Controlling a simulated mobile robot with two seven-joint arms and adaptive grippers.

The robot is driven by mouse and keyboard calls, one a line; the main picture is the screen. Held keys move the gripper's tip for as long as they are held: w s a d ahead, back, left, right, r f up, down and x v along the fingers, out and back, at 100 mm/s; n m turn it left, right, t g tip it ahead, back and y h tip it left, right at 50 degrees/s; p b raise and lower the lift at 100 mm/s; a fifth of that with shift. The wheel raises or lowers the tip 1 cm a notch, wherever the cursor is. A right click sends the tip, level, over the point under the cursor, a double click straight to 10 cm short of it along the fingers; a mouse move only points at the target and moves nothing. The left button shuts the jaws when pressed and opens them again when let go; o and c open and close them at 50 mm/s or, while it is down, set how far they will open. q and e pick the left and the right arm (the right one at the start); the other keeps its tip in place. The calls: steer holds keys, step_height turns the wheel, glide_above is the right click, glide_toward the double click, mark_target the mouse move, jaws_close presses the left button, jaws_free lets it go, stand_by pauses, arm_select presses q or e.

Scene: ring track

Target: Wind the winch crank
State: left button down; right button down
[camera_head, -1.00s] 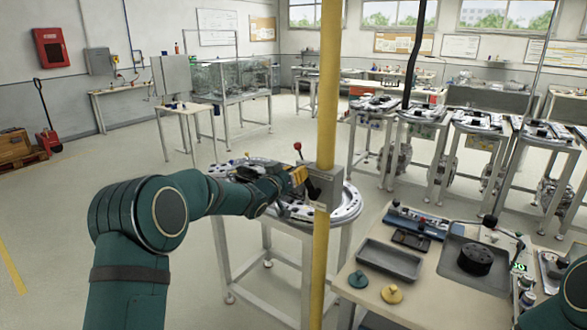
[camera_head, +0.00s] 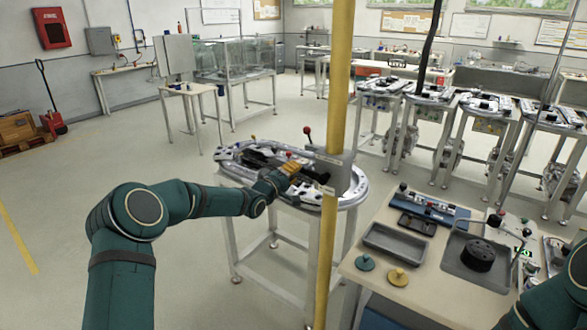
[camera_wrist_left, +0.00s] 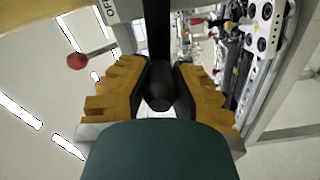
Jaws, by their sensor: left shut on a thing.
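In the left wrist view a black rounded crank grip (camera_wrist_left: 160,90) sits between the yellow-padded fingers of my left gripper (camera_wrist_left: 161,70), which are closed on it from both sides. A dark bar runs up from behind it. In the head view my left gripper (camera_head: 290,168) is at the left side of a grey box (camera_head: 341,175) by the yellow post, above the ring-shaped track table (camera_head: 353,195). The crank itself is mostly hidden there by the fingers. My right gripper is out of view.
A red-knobbed lever (camera_head: 307,130) stands close above my left gripper; its red ball also shows in the left wrist view (camera_wrist_left: 77,61). The yellow post (camera_head: 335,90) rises beside it. A workbench (camera_head: 430,270) with trays and a black round part is at right. Open floor lies at left.

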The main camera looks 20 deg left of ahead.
arm_select(q)
steer(key=shift+a+f+n+b, duration=0.35)
steer(key=shift+a+f+n, duration=0.05)
steer(key=shift+f+n, duration=0.5)
steer(key=shift+d+f+n+b, duration=0.2)
steer(key=shift+f+n+b, duration=0.65)
steer(key=shift+n, duration=0.35)
steer(key=shift+f, duration=0.1)
steer(key=c, duration=0.9)
jaws_free()
steer(key=shift+o, duration=0.7)
steer(key=shift+d, duration=0.15)
steer(key=shift+s, duration=0.15)
